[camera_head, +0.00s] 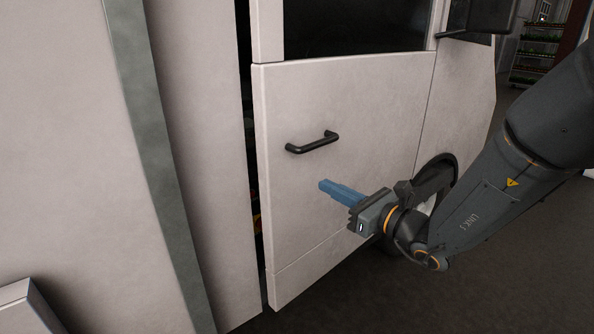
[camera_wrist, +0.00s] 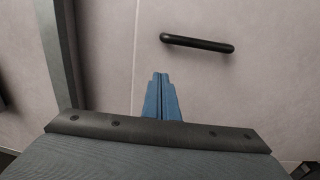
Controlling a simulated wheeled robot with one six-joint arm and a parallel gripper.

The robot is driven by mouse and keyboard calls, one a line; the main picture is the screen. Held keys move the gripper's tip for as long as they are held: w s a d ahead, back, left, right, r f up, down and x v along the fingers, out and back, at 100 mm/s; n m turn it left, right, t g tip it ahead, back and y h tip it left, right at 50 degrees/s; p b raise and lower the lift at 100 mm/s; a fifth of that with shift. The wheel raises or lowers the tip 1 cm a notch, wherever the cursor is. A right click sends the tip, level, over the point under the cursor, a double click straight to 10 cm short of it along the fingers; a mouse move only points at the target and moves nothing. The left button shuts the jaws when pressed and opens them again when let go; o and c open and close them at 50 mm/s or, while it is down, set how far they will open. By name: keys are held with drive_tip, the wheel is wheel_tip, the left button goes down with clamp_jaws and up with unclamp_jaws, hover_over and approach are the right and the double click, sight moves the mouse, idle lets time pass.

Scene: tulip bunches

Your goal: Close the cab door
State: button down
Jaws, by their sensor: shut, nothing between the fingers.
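The cab door (camera_head: 350,190) is a pale panel with a dark window above. It stands slightly ajar, with a dark gap along its left edge. A black bar handle (camera_head: 312,142) sits on the door's upper middle part; it also shows in the wrist view (camera_wrist: 197,43). My gripper (camera_head: 323,185) has blue fingers, shut and empty, pointing at the door below and right of the handle. In the wrist view the closed fingertips (camera_wrist: 160,75) lie below and left of the handle. I cannot tell whether they touch the door.
A pale body wall (camera_head: 205,150) with a grey vertical strip (camera_head: 150,130) stands left of the gap. A dark mirror (camera_head: 490,15) juts out at the top right. A wheel (camera_head: 437,175) is behind my wrist. Dark floor (camera_head: 480,290) is open at the lower right.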

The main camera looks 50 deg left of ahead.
sight(288, 166)
drive_tip(key=a+p, duration=0.1)
drive_tip(key=a, duration=0.3)
drive_tip(key=s+a+p, duration=0.1)
drive_tip(key=a+p, duration=0.1)
drive_tip(key=a, duration=0.2)
drive_tip(key=a+p, duration=0.1)
drive_tip(key=a, duration=0.3)
drive_tip(key=shift+s+p, duration=0.25)
drive_tip(key=shift+p, duration=0.05)
